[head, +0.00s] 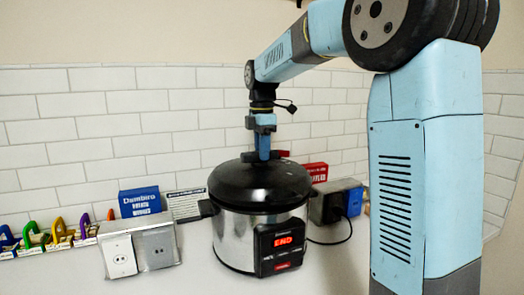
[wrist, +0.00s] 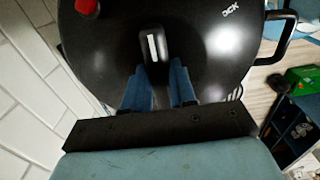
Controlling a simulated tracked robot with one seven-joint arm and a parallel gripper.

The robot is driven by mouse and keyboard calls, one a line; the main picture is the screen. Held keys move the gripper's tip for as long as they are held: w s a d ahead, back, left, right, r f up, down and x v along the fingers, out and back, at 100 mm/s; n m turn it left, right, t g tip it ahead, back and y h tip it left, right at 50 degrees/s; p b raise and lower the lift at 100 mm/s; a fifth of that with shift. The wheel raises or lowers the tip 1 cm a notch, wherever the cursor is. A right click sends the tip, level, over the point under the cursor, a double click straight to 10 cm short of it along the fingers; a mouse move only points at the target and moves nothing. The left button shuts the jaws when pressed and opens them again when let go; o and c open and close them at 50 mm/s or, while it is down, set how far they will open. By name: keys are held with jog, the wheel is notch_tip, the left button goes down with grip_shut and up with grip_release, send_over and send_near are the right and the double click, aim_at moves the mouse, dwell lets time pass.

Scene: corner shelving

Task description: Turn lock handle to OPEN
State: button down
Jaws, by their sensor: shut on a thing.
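A pressure cooker (head: 232,238) with a steel body and a glossy black lid (head: 285,182) stands on the counter; its front display glows red with "END". In the wrist view, the lock handle (wrist: 153,47) is a black lever with a white stripe, on the lid (wrist: 105,45). My gripper (head: 264,156) comes straight down from above. In the wrist view, its blue fingers (wrist: 158,85) are shut around the handle, one on each side. White lettering, seemingly the end of "LOCK", shows on the lid right of the handle. No "OPEN" mark is legible.
A red knob (wrist: 87,7) sits on the lid near the handle. A power outlet box (head: 336,205) with a cable stands right of the cooker. Wall sockets (head: 140,250), a blue box (head: 140,202) and colourful clips (head: 58,230) are on the left. A tiled wall is behind.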

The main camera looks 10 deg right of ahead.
jog(key=c, duration=0.9)
grip_release()
notch_tip(320, 180, up, 14)
jog(key=shift+f, duration=0.15)
jog(key=s+d+f+m+t, duration=0.2)
jog(key=s+f+m, duration=0.4)
jog(key=s, duration=0.3)
jog(key=s+d+f+m+t, duration=0.1)
jog(key=s+d+f+m, duration=0.2)
jog(key=s+f+m, duration=0.4)
jog(key=s+d+f+m+t, duration=0.2)
jog(key=s+f+m, duration=0.5)
jog(key=s, duration=0.6)
jog(key=shift+s+d+f+t, duration=0.1)
jog(key=shift+s+d+t, duration=0.15)
jog(key=shift+d+t, duration=0.05)
